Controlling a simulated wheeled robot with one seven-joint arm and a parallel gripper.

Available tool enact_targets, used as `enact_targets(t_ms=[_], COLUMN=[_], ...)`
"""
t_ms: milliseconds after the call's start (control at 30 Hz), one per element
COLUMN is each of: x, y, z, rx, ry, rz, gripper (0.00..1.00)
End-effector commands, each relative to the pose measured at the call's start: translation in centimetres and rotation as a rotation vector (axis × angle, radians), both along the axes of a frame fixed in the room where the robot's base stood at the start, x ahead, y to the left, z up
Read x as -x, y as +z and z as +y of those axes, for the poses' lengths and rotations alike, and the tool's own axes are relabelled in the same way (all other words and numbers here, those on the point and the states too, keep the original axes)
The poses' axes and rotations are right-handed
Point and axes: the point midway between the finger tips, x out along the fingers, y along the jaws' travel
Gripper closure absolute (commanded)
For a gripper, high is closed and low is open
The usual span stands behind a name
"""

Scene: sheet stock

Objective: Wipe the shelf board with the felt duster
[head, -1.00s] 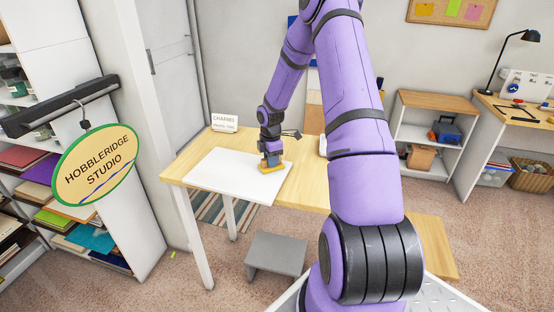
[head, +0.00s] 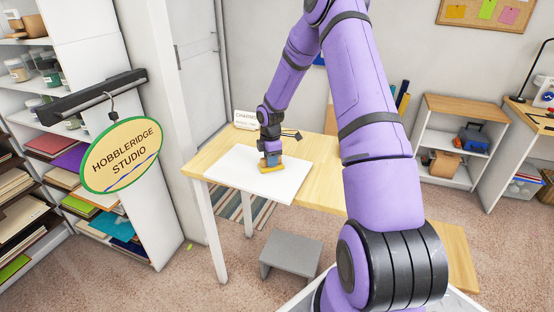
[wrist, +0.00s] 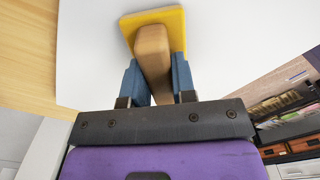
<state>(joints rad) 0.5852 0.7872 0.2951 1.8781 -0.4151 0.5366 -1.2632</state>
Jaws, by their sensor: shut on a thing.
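The shelf board (head: 238,177) is a flat white panel lying on the wooden table; it also fills the middle of the wrist view (wrist: 90,65). The felt duster has a wooden handle and a yellow pad (head: 272,168). In the wrist view, the handle (wrist: 153,55) runs between my two blue fingers, and the yellow pad (wrist: 180,28) is against or very close to the white board. My gripper (wrist: 157,82) is shut on the handle. In the head view my gripper (head: 270,156) is over the board's right half, and my fingers hide part of the handle.
The wooden table (head: 317,177) has bare room right of the board. A white sign (head: 245,119) stands at its back corner. A grey step stool (head: 290,256) is on the floor in front. A hanging Hobbleridge Studio sign (head: 121,154) and full shelves are at left.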

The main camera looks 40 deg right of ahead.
Motion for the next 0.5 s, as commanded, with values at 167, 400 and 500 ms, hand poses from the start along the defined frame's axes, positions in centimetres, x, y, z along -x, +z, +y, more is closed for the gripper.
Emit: enact_targets(t_ms=[167,400,500], x=[-0.8,-1.9,-2.3], y=[0.0,0.0,0.0], z=[1.2,2.7,3.2], rx=[0.000,0.000,0.000], ry=[0.001,0.000,0.001], rz=[0.000,0.000,0.000], gripper=[0.99,0.99,0.99])
